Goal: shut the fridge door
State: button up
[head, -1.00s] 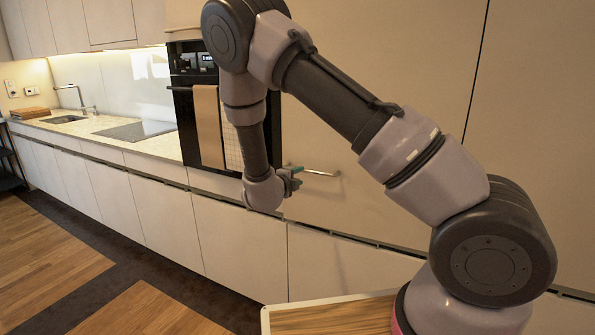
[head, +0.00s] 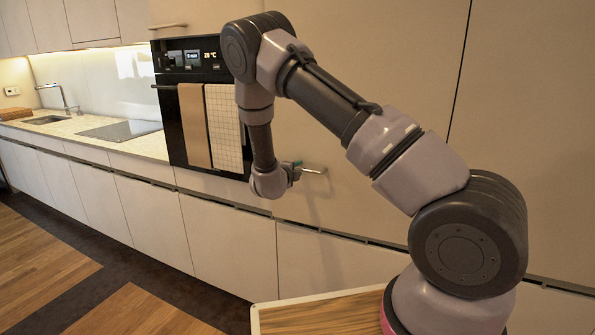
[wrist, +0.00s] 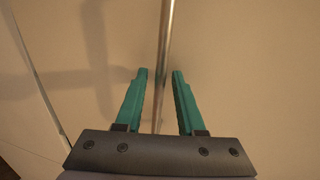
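A large cream door panel (head: 370,75) stands right of the oven, with a thin metal bar handle (head: 313,171) near its lower left. I take it for the fridge door. It looks about flush with its neighbours; I cannot tell whether a small gap is left. My gripper (head: 296,172) is at the handle's left end. In the wrist view my gripper (wrist: 159,72) has its two teal fingers apart, with the bar handle (wrist: 166,40) running between them. Neither finger clearly touches the bar. The plain door surface (wrist: 235,60) fills the view behind.
A black oven (head: 185,60) with two hanging towels (head: 224,127) is just left of my forearm. Low cabinet fronts (head: 235,240) run below. A counter (head: 150,146) extends left. Open wooden floor (head: 45,245) lies front left.

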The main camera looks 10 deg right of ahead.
grip_shut()
dwell(1.2)
